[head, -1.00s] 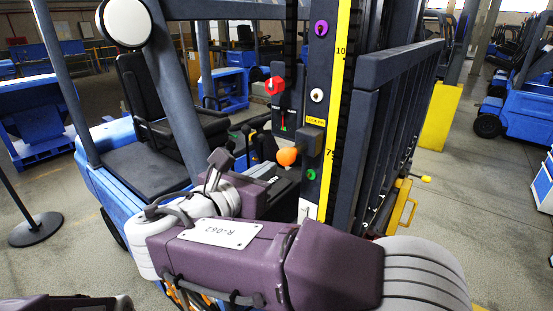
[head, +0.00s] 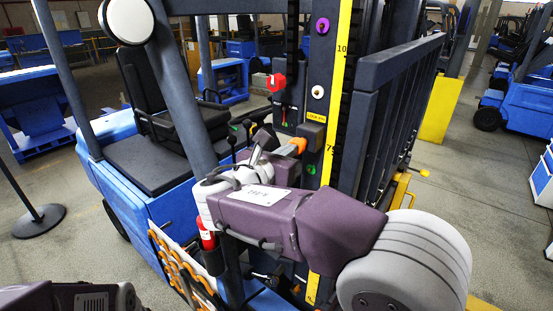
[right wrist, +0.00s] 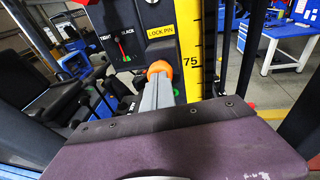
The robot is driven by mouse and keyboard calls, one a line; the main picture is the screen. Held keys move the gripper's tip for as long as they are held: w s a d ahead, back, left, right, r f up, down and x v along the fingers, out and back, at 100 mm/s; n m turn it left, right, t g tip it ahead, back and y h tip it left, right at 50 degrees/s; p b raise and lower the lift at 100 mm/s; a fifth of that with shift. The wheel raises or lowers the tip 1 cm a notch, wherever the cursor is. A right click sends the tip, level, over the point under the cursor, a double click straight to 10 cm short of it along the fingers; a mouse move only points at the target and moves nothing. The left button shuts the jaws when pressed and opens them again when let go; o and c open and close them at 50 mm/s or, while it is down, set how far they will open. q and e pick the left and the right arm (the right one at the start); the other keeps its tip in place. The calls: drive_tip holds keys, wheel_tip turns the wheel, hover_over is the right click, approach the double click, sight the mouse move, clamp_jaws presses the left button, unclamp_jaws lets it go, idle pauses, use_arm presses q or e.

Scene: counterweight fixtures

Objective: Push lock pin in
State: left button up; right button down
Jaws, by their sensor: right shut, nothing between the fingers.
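The lock pin's orange knob (head: 298,145) sits in front of a dark block (head: 312,134) on the mast, below the yellow LOCK PIN label (head: 316,117). The knob (right wrist: 160,68) also shows in the right wrist view, just under its block (right wrist: 161,51). My right gripper (head: 287,149) is shut and empty, with its tips at the knob. In the right wrist view its grey fingers (right wrist: 159,80) point straight at the knob and seem to touch it. The pin's shaft is hidden. My left gripper is not in view.
A red knob (head: 275,82) stands left of the mast, with a white knob (head: 318,92) and a purple knob (head: 323,25) on it. A yellow scale (head: 341,70) runs up the mast. A dark carriage frame (head: 400,65) is to the right.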

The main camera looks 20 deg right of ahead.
drive_tip(key=shift+w+d, duration=0.3)
drive_tip(key=shift+d, duration=0.15)
drive_tip(key=b+v, duration=0.3)
drive_tip(key=v, duration=0.6)
